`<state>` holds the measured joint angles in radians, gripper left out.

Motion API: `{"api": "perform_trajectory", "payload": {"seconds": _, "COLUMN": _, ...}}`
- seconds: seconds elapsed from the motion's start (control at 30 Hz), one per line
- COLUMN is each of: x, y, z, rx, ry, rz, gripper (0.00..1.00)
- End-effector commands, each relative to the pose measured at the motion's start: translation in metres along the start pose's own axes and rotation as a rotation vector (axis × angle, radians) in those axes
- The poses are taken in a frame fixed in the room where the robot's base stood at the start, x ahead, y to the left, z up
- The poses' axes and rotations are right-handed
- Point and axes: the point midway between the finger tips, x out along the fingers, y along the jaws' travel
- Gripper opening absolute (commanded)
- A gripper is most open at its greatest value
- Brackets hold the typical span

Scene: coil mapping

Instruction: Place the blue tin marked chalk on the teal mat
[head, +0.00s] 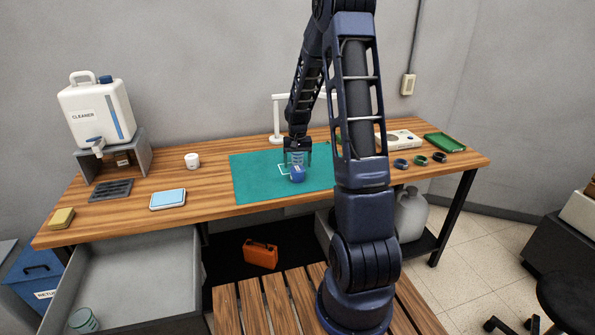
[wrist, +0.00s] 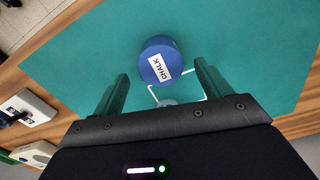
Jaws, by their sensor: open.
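The blue tin (head: 297,174) stands on the teal mat (head: 255,180) on the wooden bench. In the wrist view, the tin (wrist: 158,62) shows a white label reading CHALK, and the mat (wrist: 240,40) spreads around it. My gripper (head: 297,160) is over the mat, at the tin. In the wrist view its two fingers (wrist: 160,82) are apart, with the tin ahead of and between their tips, and a gap on each side. A white outline on the mat is partly hidden by the tin.
An open grey drawer (head: 130,275) juts out in front.

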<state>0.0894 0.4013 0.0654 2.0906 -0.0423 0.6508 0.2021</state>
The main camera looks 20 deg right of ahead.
Motion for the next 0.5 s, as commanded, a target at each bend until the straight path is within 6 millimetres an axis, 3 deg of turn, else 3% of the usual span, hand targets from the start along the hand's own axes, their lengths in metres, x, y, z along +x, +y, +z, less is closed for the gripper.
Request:
{"api": "perform_trajectory", "payload": {"seconds": 0.2, "x": -0.041, "y": 0.0, "z": -0.001, "rx": 0.0, "ry": 0.004, "rz": 0.0, "gripper": 0.77}}
{"api": "perform_trajectory", "payload": {"seconds": 0.5, "x": -0.067, "y": 0.0, "z": 0.001, "rx": -0.001, "ry": 0.002, "rz": 0.0, "gripper": 0.77}}
